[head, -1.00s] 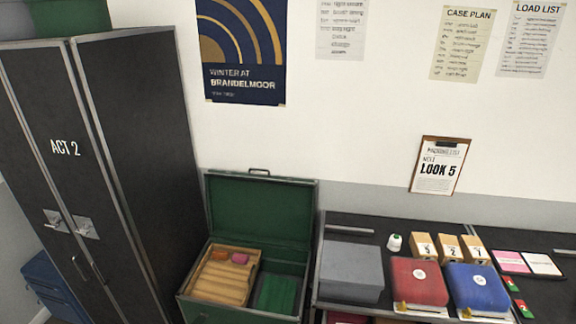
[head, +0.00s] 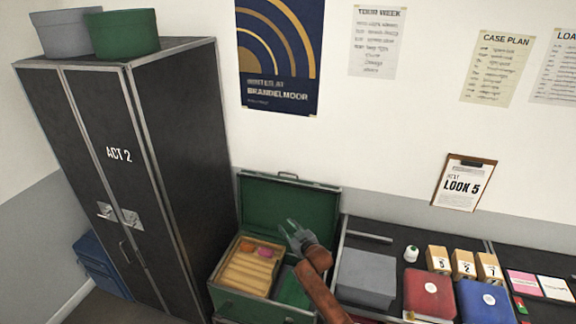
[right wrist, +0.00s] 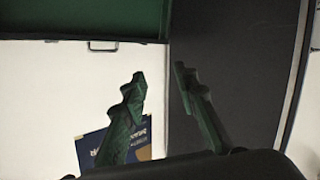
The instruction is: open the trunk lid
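The trunk (head: 262,310) stands on the floor between the wardrobe and the table. Its green lid (head: 270,205) stands upright and open near the wall, with a handle on its top edge. Inside are a wooden tray with small orange and pink items and green contents beside it. My right gripper (head: 289,228) is in front of the lid, above the trunk's right part, its fingers apart and empty. In the right wrist view the two fingers (right wrist: 160,73) are spread, with the green lid (right wrist: 80,18) and its handle beyond. Any contact with the lid cannot be told. My left gripper is not in view.
A dark wardrobe marked ACT 2 (head: 170,150) stands close on the trunk's left. A wall poster (head: 277,60) hangs above the lid.

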